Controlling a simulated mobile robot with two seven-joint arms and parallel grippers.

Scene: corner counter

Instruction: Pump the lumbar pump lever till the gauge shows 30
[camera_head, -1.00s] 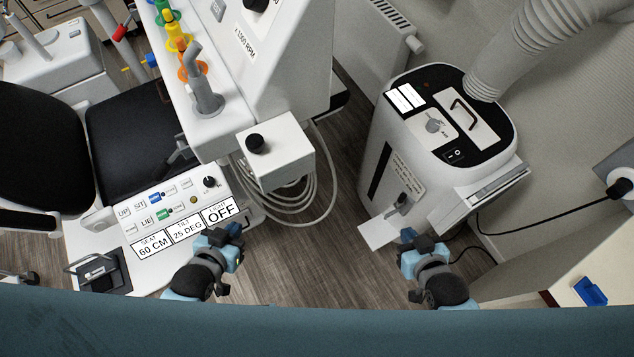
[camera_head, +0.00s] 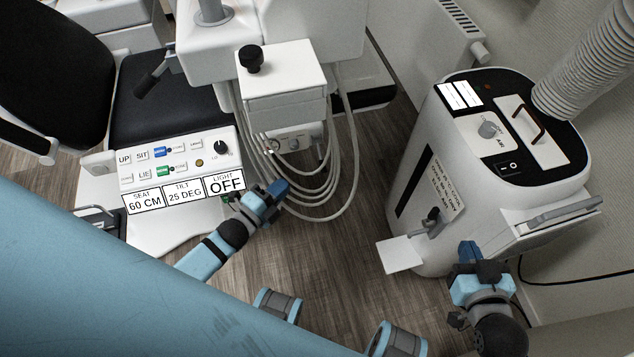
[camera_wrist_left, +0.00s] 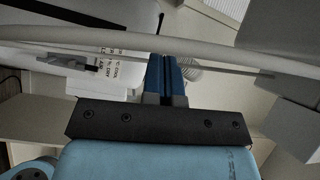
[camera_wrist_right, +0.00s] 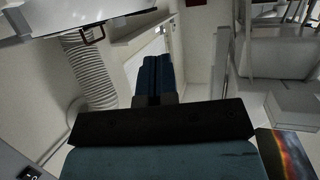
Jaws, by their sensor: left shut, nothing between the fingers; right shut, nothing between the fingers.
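My left gripper (camera_head: 278,187) is shut and empty, at the right end of the white control panel (camera_head: 190,153) and close to the hanging grey hoses. Its blue fingers show together in the left wrist view (camera_wrist_left: 166,78), with pale hoses crossing the picture there. My right gripper (camera_head: 469,250) is shut and empty beside the white machine; its fingers show in the right wrist view (camera_wrist_right: 155,77). No gauge reading can be made out.
The panel's displays read 60 CM, 25 DEG and OFF. A white box with a black knob (camera_head: 251,58) overhangs the hoses (camera_head: 335,195). The white machine (camera_head: 425,180) has a small shelf (camera_head: 400,256) at its lower left. Wooden floor lies open between the units.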

